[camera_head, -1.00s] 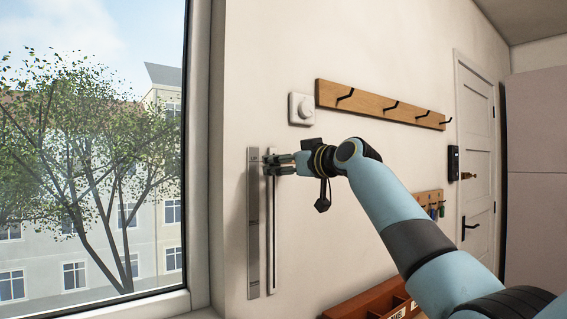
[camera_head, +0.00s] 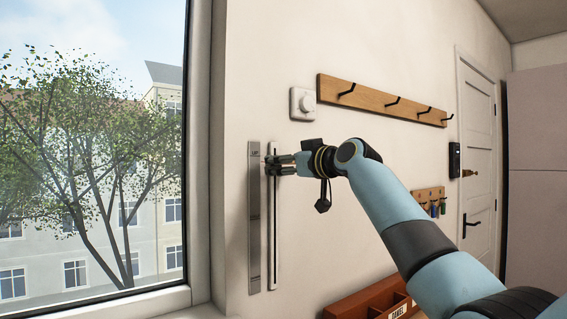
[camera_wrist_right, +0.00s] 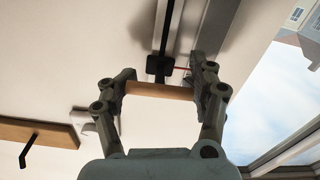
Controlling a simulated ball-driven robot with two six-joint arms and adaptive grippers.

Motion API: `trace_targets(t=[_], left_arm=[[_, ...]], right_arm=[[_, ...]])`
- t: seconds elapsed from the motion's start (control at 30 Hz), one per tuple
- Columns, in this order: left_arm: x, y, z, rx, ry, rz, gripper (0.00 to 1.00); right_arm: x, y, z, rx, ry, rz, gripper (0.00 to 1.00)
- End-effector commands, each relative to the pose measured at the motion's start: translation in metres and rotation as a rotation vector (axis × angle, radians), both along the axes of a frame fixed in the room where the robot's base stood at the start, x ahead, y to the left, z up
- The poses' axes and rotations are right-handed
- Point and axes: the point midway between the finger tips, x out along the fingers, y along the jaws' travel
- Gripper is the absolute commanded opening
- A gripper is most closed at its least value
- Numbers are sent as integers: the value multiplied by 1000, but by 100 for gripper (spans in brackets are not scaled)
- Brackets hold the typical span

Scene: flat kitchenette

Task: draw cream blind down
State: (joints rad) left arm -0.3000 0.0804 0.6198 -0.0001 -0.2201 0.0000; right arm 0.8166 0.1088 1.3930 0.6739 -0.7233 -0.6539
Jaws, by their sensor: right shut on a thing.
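My right gripper (camera_head: 283,165) is at the upper part of a slotted white track (camera_head: 273,220) on the wall beside the window. In the right wrist view, its fingers (camera_wrist_right: 160,91) are shut on a short wooden handle (camera_wrist_right: 160,91) lying crosswise between them. A black slider block (camera_wrist_right: 160,65) sits in the track's slot right by the handle. A grey marked strip (camera_head: 254,220) runs upright to the left of the track, with small lettering at its top. No cream blind shows over the visible window pane (camera_head: 90,150). My left gripper is not in view.
A brown compartment box (camera_head: 375,300) is below. The track below my gripper is clear.

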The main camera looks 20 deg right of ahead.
Motion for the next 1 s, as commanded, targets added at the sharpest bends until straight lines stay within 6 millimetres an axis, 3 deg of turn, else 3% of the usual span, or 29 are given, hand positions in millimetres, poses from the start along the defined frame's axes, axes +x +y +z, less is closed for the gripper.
trace_targets(t=[0.27,0.7,0.83,1.0], left_arm=[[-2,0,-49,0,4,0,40],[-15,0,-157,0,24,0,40],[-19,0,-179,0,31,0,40],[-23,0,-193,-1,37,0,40]], right_arm=[[0,1,-65,3,7,3,0],[-1,1,-204,3,13,3,0],[-1,1,-233,4,11,3,0],[-1,1,-251,3,8,4,0]])
